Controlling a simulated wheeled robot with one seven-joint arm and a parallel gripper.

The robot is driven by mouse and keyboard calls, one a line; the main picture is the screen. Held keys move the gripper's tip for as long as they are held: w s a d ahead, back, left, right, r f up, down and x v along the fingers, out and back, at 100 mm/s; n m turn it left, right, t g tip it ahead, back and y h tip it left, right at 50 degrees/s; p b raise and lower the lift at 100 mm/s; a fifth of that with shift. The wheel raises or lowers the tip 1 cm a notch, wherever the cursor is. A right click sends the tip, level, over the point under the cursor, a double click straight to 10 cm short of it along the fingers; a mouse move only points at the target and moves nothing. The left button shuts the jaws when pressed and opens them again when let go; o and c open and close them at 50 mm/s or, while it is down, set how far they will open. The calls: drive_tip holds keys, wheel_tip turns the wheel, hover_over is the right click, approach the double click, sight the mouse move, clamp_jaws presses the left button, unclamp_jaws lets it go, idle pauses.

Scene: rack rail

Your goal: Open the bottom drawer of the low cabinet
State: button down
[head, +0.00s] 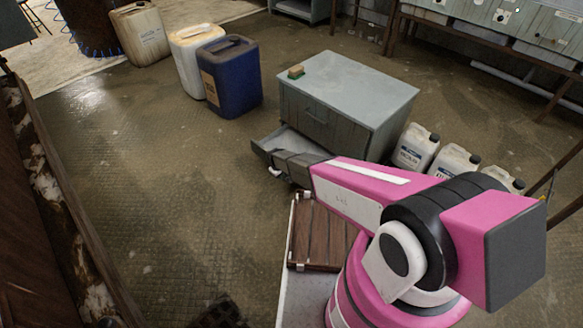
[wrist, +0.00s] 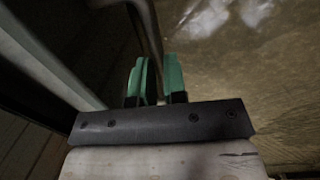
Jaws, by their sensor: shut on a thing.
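The low cabinet (head: 345,88) is grey-green and stands on the wet floor in the head view. Its bottom drawer (head: 262,150) is pulled part way out, and a strip of its inside shows. The upper drawer (head: 318,115) is shut. My pink arm reaches over the front of the open drawer and hides much of it. In the wrist view my gripper (wrist: 158,72) has green fingers closed around the drawer's bar handle (wrist: 147,25).
A blue canister (head: 232,80) and two pale ones stand to the left. White jugs (head: 416,148) stand along the cabinet's right side. Floor in front and left is clear.

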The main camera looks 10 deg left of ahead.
drive_tip(key=s+a, duration=0.3)
drive_tip(key=s, duration=0.1)
drive_tip(key=shift+s+a, duration=0.3)
drive_tip(key=shift+a, duration=0.05)
drive_tip(key=c, duration=1.2)
unclamp_jaws()
drive_tip(key=shift+o, duration=0.2)
drive_tip(key=shift+r, duration=0.15)
wheel_tip(320, 180, up, 10)
drive_tip(key=s+a, duration=0.1)
drive_tip(key=shift+s+r, duration=0.2)
drive_tip(key=shift+s, duration=0.05)
drive_tip(key=shift+a, duration=0.1)
